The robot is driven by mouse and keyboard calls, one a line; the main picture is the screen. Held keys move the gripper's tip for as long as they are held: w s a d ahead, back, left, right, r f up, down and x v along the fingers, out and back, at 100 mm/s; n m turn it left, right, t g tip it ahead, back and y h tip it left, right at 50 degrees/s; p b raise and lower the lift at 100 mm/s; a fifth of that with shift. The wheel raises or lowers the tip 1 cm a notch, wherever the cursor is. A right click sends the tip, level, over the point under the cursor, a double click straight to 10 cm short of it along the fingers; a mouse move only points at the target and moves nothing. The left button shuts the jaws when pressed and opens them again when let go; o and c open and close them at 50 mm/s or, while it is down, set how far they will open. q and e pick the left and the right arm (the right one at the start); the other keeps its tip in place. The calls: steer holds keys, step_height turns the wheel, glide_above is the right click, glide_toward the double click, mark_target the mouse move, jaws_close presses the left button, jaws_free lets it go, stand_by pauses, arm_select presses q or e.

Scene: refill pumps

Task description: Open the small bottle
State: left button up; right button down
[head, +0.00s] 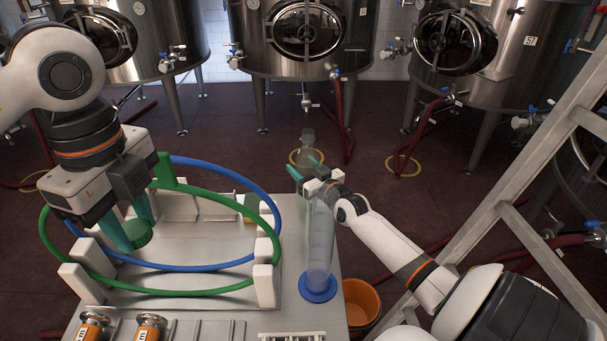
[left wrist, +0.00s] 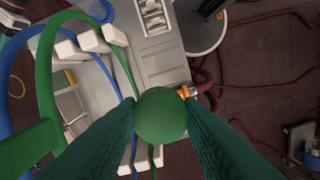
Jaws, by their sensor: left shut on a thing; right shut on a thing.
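My left gripper (head: 136,228) is shut on a green round cap-like piece (left wrist: 162,115), held above the left part of the bench. In the head view the green piece (head: 138,236) shows between the teal fingers. My right gripper (head: 306,165) is near the bench's far right corner, its teal fingers shut around a small clear bottle (head: 307,143). The bottle looks upright, with its narrow neck above the fingers. I see no cap on the neck, though it is small and faint. The bottle's lower part is hidden by the gripper.
A tall clear cylinder (head: 320,245) on a blue foot stands just before my right gripper. An orange bucket (head: 361,303) and ladder (head: 510,210) are right.

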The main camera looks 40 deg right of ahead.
steer(key=shift+f, duration=0.6)
steer(key=shift+s, duration=0.1)
steer(key=shift+f, duration=0.1)
steer(key=c, duration=0.9)
jaws_free()
steer(key=shift+f, duration=0.2)
steer(key=o, duration=0.4)
steer(key=shift+a+r, duration=0.1)
